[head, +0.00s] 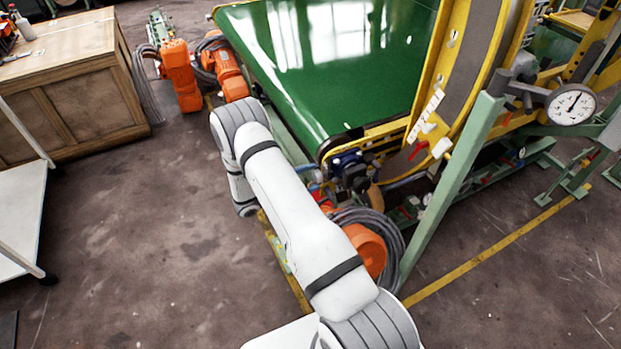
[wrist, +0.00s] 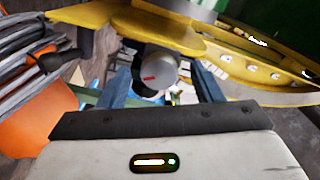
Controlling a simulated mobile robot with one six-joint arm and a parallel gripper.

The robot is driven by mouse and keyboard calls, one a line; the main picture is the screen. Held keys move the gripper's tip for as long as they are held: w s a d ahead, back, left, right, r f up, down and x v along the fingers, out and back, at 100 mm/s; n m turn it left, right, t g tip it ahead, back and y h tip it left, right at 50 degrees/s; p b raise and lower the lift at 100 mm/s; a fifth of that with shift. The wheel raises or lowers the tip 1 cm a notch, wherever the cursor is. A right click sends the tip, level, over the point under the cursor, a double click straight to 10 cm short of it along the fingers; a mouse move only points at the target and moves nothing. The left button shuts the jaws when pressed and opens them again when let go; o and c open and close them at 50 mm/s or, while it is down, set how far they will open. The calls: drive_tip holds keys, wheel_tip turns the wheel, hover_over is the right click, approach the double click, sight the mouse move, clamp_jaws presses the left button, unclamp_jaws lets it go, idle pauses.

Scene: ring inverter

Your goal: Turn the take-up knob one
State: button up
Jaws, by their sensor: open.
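In the wrist view a round grey knob (wrist: 157,75) with a red mark on its face sits just below a yellow plate. My gripper (wrist: 163,72) is open, with one dark blue-grey finger to the left of the knob and the other to its right. A gap shows on both sides, so the fingers are not clamped on it. In the head view my white arm reaches to the near corner of the green conveyor belt (head: 330,60). The knob cannot be made out there.
Yellow framework (wrist: 130,28) runs close above the knob. Grey cables (wrist: 35,45) and an orange motor housing (wrist: 40,120) lie at the left. In the head view a green post (head: 455,170) and a dial gauge (head: 571,104) stand right of the belt.

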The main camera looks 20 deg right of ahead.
drive_tip(key=a+b, duration=0.1)
drive_tip(key=a, duration=0.7)
drive_tip(key=shift+s, duration=0.15)
idle(0.3)
drive_tip(key=s+d+r+m+g+y, duration=0.15)
drive_tip(key=s+r+m+y, duration=0.3)
drive_tip(key=r+m, duration=0.5)
drive_tip(key=s+r+m+g+y, duration=0.35)
drive_tip(key=s+r+m, duration=0.25)
drive_tip(key=r+m, duration=0.3)
drive_tip(key=s+a+r+m+t+y, duration=0.3)
drive_tip(key=s+r+m+y, duration=0.2)
drive_tip(key=m, duration=0.6)
drive_tip(key=s+a+r+m+t+y, duration=0.4)
drive_tip(key=s+r+m+y, duration=0.1)
drive_tip(key=s+m, duration=0.5)
drive_tip(key=shift+s+a+r+m, duration=0.2)
drive_tip(key=shift+s+r+m, duration=0.05)
drive_tip(key=shift+m, duration=0.5)
